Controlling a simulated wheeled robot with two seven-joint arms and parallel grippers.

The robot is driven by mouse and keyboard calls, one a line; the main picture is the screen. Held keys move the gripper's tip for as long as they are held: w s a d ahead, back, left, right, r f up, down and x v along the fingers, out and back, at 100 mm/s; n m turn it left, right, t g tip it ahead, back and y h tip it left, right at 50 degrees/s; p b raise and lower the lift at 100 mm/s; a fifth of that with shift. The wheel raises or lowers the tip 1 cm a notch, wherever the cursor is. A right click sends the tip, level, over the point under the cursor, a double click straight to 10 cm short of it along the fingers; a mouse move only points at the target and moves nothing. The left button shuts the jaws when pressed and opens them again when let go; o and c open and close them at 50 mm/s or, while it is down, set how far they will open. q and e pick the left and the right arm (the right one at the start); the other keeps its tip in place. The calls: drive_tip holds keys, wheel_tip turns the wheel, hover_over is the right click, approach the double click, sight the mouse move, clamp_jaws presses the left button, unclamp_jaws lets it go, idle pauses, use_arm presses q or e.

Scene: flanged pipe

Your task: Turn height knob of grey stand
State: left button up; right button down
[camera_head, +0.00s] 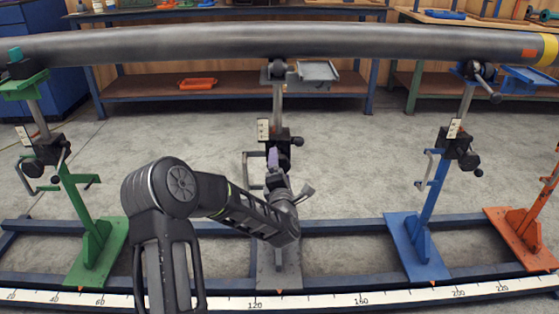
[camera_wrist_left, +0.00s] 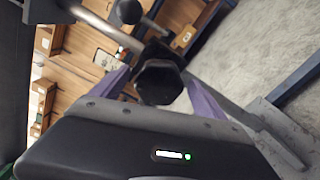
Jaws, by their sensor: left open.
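The grey stand (camera_head: 277,108) stands in the middle, under the long dark pipe (camera_head: 200,42). Its black clamp block with the height knob sits partway up the post, and my gripper partly hides it in the head view. In the left wrist view the black knob (camera_wrist_left: 159,84) lies between two purple fingers. My left gripper (camera_head: 274,158) is open at the knob, with one finger on each side. It also shows in the left wrist view (camera_wrist_left: 156,92), and I cannot tell whether either finger touches the knob. My right gripper is not in view.
A green stand (camera_head: 77,195) is at left, a blue stand (camera_head: 431,205) at right, and an orange stand (camera_head: 530,225) at far right. Floor rails (camera_head: 350,228) and a white ruler strip (camera_head: 330,301) cross the front. Workbenches stand behind.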

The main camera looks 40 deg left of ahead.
use_arm(q)
drive_tip(key=v, duration=0.3)
drive_tip(key=shift+s+d, duration=0.2)
